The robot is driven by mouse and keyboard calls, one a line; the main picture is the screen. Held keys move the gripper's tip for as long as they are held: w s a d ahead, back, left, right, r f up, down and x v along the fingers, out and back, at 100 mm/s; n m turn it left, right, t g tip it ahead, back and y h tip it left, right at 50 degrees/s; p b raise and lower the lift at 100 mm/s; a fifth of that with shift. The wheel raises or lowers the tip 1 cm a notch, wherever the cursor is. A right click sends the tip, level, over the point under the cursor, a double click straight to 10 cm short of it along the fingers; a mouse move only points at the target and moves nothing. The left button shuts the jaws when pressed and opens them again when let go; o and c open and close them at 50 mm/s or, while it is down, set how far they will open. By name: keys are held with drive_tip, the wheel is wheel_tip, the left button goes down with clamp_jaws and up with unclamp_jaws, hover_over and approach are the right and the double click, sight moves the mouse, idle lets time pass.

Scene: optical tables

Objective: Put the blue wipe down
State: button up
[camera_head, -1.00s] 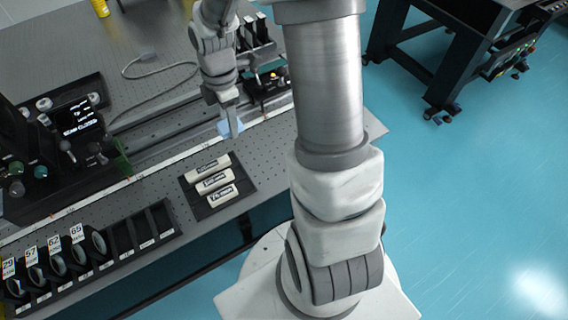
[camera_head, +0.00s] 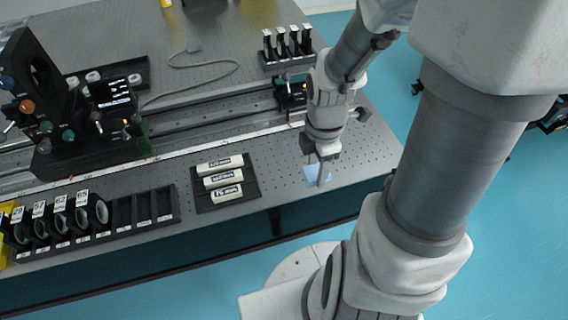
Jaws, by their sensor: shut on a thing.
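The blue wipe (camera_head: 311,177) is a small light-blue piece at the tip of my gripper (camera_head: 319,172). My gripper points downward and is shut on the wipe, above the right end of the perforated optical table (camera_head: 352,150). A finger covers part of the wipe. I cannot tell whether the wipe touches the tabletop.
A black tray with several white labelled blocks (camera_head: 220,179) lies left of my gripper. A black rack (camera_head: 140,209) with several lens holders stands at the front left. A rail with optical mounts (camera_head: 100,120) runs behind. The tabletop around my gripper is bare.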

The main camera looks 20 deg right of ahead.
drive_tip(key=b, duration=0.3)
hover_over(281, 174)
wheel_tip(281, 174, down, 7)
drive_tip(key=shift+r, duration=0.1)
drive_tip(key=shift+f+b, duration=0.65)
drive_tip(key=shift+f, duration=1.25)
drive_tip(key=shift+f, duration=0.2)
drive_tip(key=o, duration=1.3)
wheel_tip(281, 174, up, 12)
drive_tip(key=p, duration=0.3)
drive_tip(key=shift+r, duration=0.2)
